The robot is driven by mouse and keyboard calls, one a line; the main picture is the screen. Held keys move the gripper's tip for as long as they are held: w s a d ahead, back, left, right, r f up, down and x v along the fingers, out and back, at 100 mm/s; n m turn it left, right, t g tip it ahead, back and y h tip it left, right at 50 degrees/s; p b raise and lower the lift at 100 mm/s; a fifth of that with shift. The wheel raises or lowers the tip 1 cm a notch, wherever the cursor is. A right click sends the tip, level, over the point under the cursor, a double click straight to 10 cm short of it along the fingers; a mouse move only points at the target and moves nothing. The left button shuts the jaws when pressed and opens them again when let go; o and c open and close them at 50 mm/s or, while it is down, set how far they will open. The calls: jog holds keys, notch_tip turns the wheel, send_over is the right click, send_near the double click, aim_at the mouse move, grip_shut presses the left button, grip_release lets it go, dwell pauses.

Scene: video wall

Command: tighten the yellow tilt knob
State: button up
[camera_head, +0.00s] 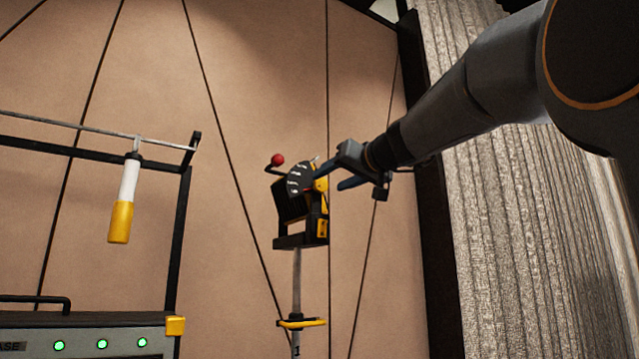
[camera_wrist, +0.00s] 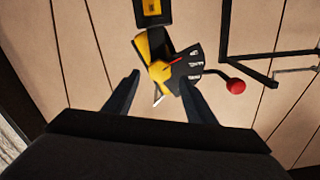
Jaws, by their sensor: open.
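The yellow tilt knob (camera_head: 320,184) is on the side of a black and yellow device on a pole, beside a dark scale plate (camera_head: 299,179) with white marks. In the wrist view the knob (camera_wrist: 160,71) has a red pointer by it and appears between my two fingertips. My gripper (camera_head: 328,180) is open, just right of the device, with its fingers pointing at the knob. In the wrist view my gripper (camera_wrist: 159,78) has a finger on either side, with gaps. I cannot tell whether the tips reach past the knob.
A red ball on a lever (camera_head: 278,159) sticks out left of the device. The pole has a yellow clamp (camera_head: 302,323). At left, a white and yellow cylinder (camera_head: 122,200) hangs from a rail above a grey case (camera_head: 90,335) with green lights. A panelled wall stands behind.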

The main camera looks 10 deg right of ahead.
aim_at(322, 184)
jog(key=shift+p+x, duration=0.6)
jog(key=shift+x, duration=1.25)
jog(key=c, duration=1)
jog(key=shift+c, duration=0.2)
